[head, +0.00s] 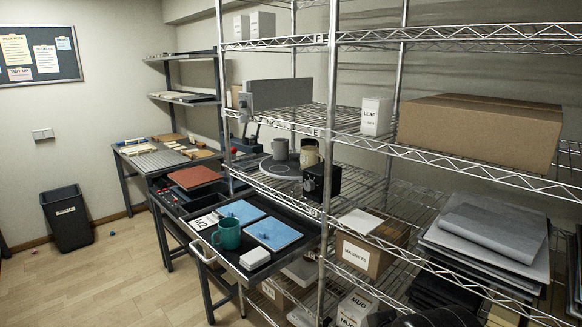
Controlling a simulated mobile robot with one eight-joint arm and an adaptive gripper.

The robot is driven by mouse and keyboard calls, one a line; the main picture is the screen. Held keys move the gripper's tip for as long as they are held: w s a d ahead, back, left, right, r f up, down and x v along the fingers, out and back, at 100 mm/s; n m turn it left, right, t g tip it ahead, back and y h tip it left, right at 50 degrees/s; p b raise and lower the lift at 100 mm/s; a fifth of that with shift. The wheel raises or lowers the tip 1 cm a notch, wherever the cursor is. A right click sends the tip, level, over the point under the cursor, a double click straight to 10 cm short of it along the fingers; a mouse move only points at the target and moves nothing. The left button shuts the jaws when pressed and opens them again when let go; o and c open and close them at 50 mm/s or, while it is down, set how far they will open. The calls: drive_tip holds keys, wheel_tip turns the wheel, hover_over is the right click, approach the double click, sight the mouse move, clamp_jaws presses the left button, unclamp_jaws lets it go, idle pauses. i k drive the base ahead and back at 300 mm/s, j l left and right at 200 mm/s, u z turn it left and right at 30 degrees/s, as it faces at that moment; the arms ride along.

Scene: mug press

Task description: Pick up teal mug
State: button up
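The teal mug (229,234) stands upright in the head view, on a dark pulled-out tray (283,262) left of the wire rack's front post. Its handle points to the left of the picture. Two flat blue pads lie by it: one (240,211) just behind it and one (274,234) to its right. A small white block (255,258) sits in front of it on the tray. Nothing is seen holding the mug. My gripper cannot be made out. A dark rounded shape cut off by the bottom edge may be part of my arm.
The wire rack post (328,130) rises right of the tray. A grey mug (280,149) and a beige mug (309,153) stand on the shelf behind, near a black box (322,181). A dark bin (67,218) stands at left.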

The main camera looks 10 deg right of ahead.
sight(226, 236)
drive_tip(key=i+j+z, duration=0.1)
drive_tip(key=j+z, duration=0.15)
drive_tip(key=j, duration=0.2)
drive_tip(key=i+j+z, duration=0.2)
drive_tip(key=j, duration=0.3)
drive_tip(key=k+j+z, duration=0.1)
drive_tip(key=j+z, duration=0.15)
drive_tip(key=j, duration=0.2)
drive_tip(key=j+z, duration=0.2)
drive_tip(key=j, duration=0.35)
drive_tip(key=j+z, duration=0.25)
drive_tip(key=j, duration=0.25)
drive_tip(key=k+j+z, duration=0.2)
drive_tip(key=j, duration=0.25)
drive_tip(key=j+z, duration=0.25)
drive_tip(key=j, duration=0.25)
drive_tip(key=k+j+z, duration=0.2)
drive_tip(key=j, duration=0.25)
